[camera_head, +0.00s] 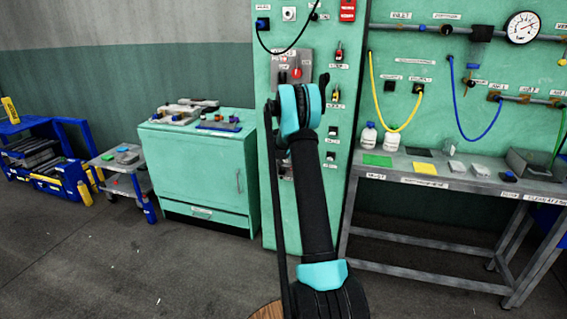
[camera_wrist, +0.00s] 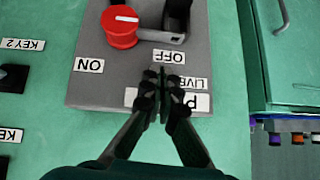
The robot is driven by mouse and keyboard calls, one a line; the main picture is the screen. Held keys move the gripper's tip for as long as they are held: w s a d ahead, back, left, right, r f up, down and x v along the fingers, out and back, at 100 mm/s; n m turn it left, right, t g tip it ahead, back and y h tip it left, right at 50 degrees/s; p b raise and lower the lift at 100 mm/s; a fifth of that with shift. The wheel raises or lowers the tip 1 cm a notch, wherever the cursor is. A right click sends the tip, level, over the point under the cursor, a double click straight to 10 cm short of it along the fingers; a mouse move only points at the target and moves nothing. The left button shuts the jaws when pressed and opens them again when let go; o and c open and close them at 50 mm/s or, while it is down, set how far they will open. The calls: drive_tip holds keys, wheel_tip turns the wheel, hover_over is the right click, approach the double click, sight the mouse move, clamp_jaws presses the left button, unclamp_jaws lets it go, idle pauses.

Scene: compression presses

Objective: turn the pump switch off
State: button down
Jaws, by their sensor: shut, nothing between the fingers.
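A grey switch plate (camera_wrist: 85,95) on the green panel carries a red round knob (camera_wrist: 120,26) with a white mark on its top. A dark lever-like part (camera_wrist: 178,18) stands to the right of the knob. An ON label (camera_wrist: 89,65) and an OFF label (camera_wrist: 169,57) are below them, upside down. A label starting with P (camera_wrist: 196,103) is partly hidden by my fingers. My gripper (camera_wrist: 161,82) is shut and empty, its tips over the plate just below the OFF label, apart from the red knob. In the head view the red knob (camera_head: 296,73) shows above my arm.
Key switches, one labelled KEY 2 (camera_wrist: 22,44), sit on the panel beside the plate. In the head view a green cabinet (camera_head: 200,170) stands left of the panel and a grey workbench (camera_head: 440,182) with bottles stands to the right. Open floor lies at the lower left.

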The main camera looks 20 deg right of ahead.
drive_tip(key=a+v, duration=0.1)
drive_tip(key=v, duration=0.9)
drive_tip(key=s+a+r+n+g+y, duration=0.15)
drive_tip(key=s+a, duration=0.25)
drive_tip(key=s, duration=0.9)
drive_tip(key=s+a+r+n+y, duration=0.15)
drive_tip(key=s+a, duration=0.35)
drive_tip(key=s, duration=0.8)
drive_tip(key=s+a+f+n+g, duration=0.1)
drive_tip(key=s+a+f+n, duration=0.1)
drive_tip(key=s, duration=1.2)
drive_tip(key=s+a+f+n+g+y, duration=0.1)
drive_tip(key=s+a+f, duration=0.3)
drive_tip(key=s, duration=1)
wheel_tip(320, 180, down, 2)
drive_tip(key=shift+a+f+n, duration=0.1)
drive_tip(key=shift+a+n, duration=0.2)
drive_tip(key=shift+n, duration=0.3)
